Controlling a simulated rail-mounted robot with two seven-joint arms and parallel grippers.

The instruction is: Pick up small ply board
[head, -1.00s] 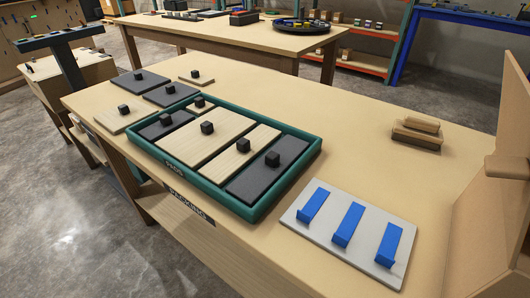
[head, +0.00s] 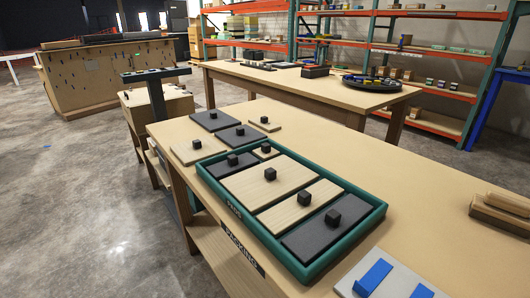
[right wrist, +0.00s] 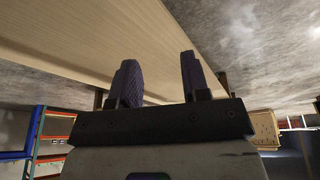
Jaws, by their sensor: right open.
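A small ply board (head: 271,127) with a black cube knob lies on the table behind the green tray (head: 372,222) in the head view. Another small ply piece (head: 258,154) with a black knob sits inside the tray, beside a dark board (head: 222,171). A larger ply board (head: 192,156) lies on the table left of the tray. My right gripper (right wrist: 158,82) shows only in the right wrist view; its two dark purple fingers are apart with nothing between them. A pale tabletop edge or underside is beyond it. My left gripper is not in view.
The tray also holds a large ply board (head: 250,188), a medium one (head: 290,212) and a dark one (head: 310,242). Two dark boards (head: 203,116) lie behind it. A grey plate with blue strips (head: 374,276) is at front right.

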